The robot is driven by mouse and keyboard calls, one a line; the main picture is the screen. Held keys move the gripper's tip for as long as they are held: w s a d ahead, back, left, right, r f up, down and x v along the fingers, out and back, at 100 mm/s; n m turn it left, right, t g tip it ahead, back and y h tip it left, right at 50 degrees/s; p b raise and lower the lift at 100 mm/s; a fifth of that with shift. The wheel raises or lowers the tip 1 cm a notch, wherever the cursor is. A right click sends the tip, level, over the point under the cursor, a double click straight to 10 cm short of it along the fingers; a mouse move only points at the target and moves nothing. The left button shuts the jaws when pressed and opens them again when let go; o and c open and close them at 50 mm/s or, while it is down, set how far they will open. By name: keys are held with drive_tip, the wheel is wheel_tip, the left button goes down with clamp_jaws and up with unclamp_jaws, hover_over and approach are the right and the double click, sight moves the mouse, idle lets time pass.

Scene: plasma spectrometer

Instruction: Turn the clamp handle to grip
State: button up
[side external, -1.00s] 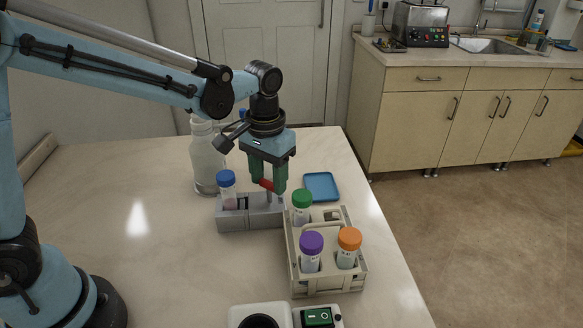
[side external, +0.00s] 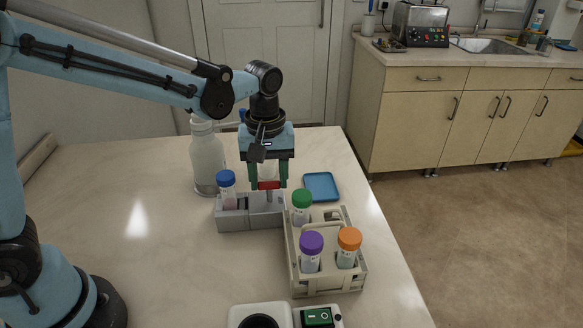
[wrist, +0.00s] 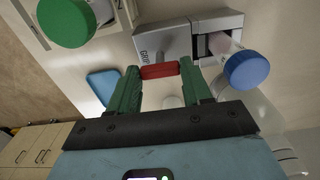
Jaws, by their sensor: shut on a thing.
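The clamp (side external: 236,219) is a grey block on the table in the side view; it also shows in the wrist view (wrist: 170,42), with "GRIP" lettering on it. Its red handle (side external: 269,185) lies between the green fingers of my gripper (side external: 269,180). In the wrist view the red handle (wrist: 159,71) spans the gap between the two fingertips (wrist: 160,76), and they are shut on it. A tube with a blue cap (side external: 226,177) stands upright in the left part of the clamp; the blue cap (wrist: 246,70) is at right in the wrist view.
A beige rack (side external: 328,283) with green-, purple- and orange-capped tubes stands just right of the clamp. A white bottle (side external: 207,160) stands behind it on the left. A blue tray (side external: 321,186) lies behind the rack. A device with a green switch (side external: 318,318) is at the front.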

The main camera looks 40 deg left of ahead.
idle(0.4)
drive_tip(key=o, duration=1.1)
drive_tip(key=shift+c, duration=0.2)
drive_tip(key=shift+r, duration=0.15)
wheel_tip(320, 180, up, 12)
wheel_tip(320, 180, up, 8)
hover_over(269, 182)
idle(0.9)
